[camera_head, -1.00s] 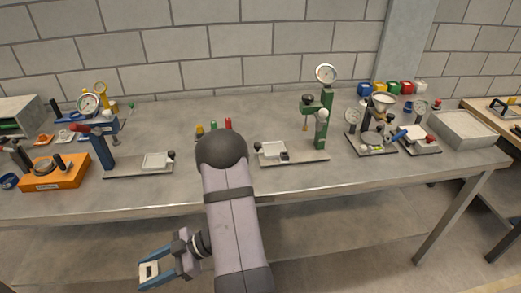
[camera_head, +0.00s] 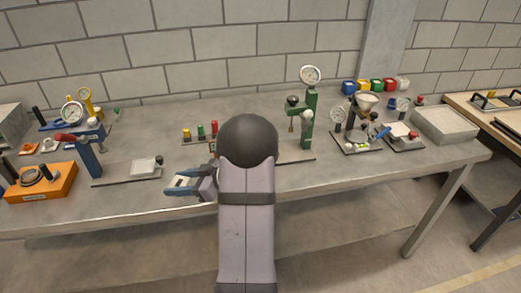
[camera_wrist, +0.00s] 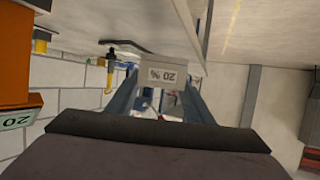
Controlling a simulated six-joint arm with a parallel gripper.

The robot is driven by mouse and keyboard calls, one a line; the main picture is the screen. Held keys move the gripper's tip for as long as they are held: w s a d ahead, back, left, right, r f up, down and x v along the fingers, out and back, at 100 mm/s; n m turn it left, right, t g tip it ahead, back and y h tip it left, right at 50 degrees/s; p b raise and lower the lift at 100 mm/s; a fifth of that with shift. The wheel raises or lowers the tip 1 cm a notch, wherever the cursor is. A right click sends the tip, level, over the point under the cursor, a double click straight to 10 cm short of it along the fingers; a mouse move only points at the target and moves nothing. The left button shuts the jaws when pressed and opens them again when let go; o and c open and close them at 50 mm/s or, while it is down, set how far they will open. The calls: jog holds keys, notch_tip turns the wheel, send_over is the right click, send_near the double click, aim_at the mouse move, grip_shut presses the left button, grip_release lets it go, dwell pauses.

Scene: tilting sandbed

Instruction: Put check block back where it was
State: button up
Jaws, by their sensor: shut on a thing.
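My gripper (camera_head: 180,183) has blue fingers and is over the bench's front edge, left of my dark arm joint. In the wrist view my gripper (camera_wrist: 162,85) is shut on a pale check block (camera_wrist: 164,72), whose dark marking looks like "20 %". The block also shows small and pale between the fingers in the head view (camera_head: 184,181). It appears held clear of the bench, though the exact height is hard to tell. I cannot tell from these frames which spot it came from.
The bench (camera_head: 150,205) holds a blue stand (camera_head: 88,157) on a plate and an orange box (camera_head: 40,185) at left. A green gauge stand (camera_head: 307,125), partly behind my arm, and several gauges and coloured boxes are right. A grey tray (camera_head: 447,125) is far right.

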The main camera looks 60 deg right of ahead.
jog(key=s+d+r+m+h, duration=0.3)
jog(key=d+r+m+h, duration=0.15)
jog(key=d+r, duration=0.85)
jog(key=s+d+f+m+g+h+b, duration=0.1)
jog(key=s+d+f+m+g+h, duration=0.25)
jog(key=d, duration=0.65)
jog(key=s+d+f+m+h, duration=0.1)
jog(key=d+f+m+h, duration=0.35)
jog(key=d, duration=0.65)
jog(key=shift+h, duration=0.75)
jog(key=shift+w+a+f+b, duration=0.1)
jog(key=shift+f+b, duration=0.15)
jog(key=shift+f, duration=1.85)
jog(key=shift+a+f+b, duration=0.1)
jog(key=shift+f+b, duration=0.15)
jog(key=shift+f, duration=1.85)
jog(key=shift+f, duration=0.2)
jog(key=o, duration=1)
jog(key=shift+r, duration=0.15)
